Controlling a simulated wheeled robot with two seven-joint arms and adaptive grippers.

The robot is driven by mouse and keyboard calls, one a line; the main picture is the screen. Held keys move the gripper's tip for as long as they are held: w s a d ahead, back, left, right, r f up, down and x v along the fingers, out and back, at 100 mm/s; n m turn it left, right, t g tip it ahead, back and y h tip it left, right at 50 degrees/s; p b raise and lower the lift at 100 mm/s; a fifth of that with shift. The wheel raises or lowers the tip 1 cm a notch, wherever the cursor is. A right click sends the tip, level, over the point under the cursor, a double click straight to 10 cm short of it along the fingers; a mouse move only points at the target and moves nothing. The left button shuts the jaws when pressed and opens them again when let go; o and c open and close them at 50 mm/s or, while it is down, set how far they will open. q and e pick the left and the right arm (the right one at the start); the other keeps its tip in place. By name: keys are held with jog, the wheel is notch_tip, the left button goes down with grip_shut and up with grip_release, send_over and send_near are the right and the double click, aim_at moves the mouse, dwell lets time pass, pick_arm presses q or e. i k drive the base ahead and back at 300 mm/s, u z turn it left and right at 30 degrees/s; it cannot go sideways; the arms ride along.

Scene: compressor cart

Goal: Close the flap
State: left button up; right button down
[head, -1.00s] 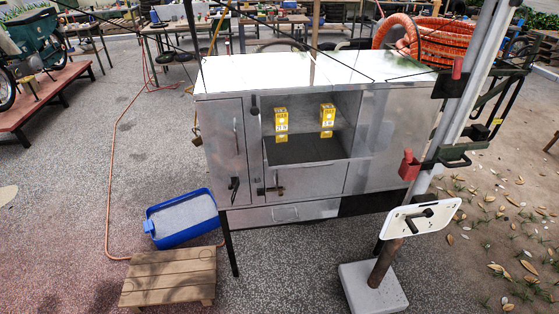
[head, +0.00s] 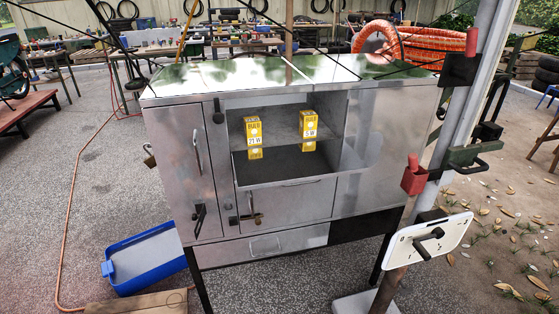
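The grey metal cart cabinet (head: 380,150) stands in the middle of the head view. To the left is a tall closed door (head: 183,165) with a bar handle and a black latch. Neither of my grippers is in view.
A blue tub (head: 145,260) and a wooden step (head: 140,305) are on the ground at front left. A pole with a red-handled clamp (head: 415,178) and a white plate with a black handle (head: 428,237) stand at right. An orange hose coil (head: 415,40) lies behind.

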aim_at(298, 164)
jog(key=u, duration=0.15)
jog(key=i, duration=0.55)
jog(key=u, duration=0.8)
